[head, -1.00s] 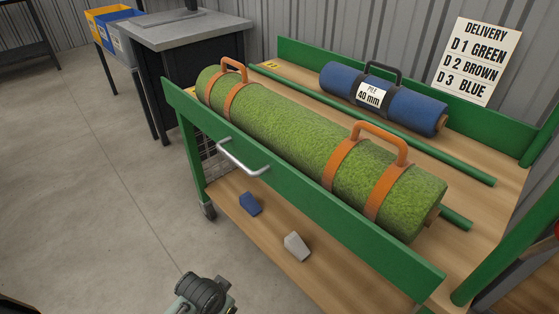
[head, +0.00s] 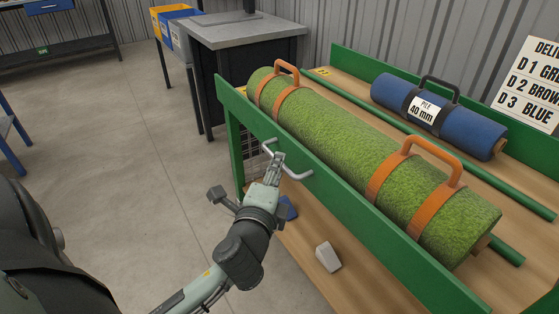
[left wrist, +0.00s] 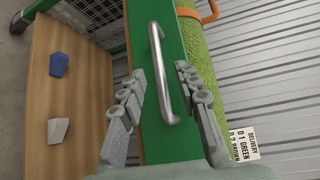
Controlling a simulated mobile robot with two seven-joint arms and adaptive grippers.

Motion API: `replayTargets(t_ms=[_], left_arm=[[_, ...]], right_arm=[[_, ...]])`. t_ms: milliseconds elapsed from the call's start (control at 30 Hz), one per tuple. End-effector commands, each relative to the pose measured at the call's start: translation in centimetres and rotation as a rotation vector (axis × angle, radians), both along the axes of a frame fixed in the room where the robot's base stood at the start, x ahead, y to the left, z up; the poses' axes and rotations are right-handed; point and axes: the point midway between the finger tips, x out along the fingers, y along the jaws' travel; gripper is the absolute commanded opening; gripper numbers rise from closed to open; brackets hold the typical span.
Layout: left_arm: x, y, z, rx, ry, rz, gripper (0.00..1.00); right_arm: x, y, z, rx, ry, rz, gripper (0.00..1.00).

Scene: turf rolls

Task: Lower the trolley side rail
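The trolley side rail (head: 345,207) is a green board, raised along the near side of the trolley in the head view. A silver bar handle (head: 298,174) is fixed to its outer face. My left gripper (head: 275,158) is at the handle, partly covering it. In the left wrist view, the gripper (left wrist: 160,73) is open, with one finger on each side of the handle (left wrist: 167,80). The fingers stand apart from the bar; contact is not visible. The rail (left wrist: 142,30) lies behind the handle there. My right gripper is in neither view.
A green turf roll (head: 345,145) with orange straps lies just behind the rail. A blue roll (head: 435,110) lies beyond a green rod. The lower shelf holds a blue block (head: 288,208) and a pale block (head: 328,257). Floor left of the trolley is open.

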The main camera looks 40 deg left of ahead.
Motion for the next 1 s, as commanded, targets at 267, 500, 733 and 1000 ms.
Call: replayTargets(t_ms=[267, 500, 733, 1000], left_arm=[[3.0, 1.3, -0.5, -0.002, 0.001, 0.000, 0.33], [3.4, 1.5, -0.6, -0.003, 0.001, 0.001, 0.33], [3.3, 1.5, -0.6, -0.004, 0.002, 0.001, 0.14], [3.3, 1.5, -0.6, -0.004, 0.002, 0.001, 0.00]], right_arm=[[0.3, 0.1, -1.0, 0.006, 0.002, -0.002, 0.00], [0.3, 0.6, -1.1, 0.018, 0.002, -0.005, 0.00], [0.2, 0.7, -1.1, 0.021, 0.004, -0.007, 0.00], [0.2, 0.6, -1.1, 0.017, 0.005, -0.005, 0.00]])
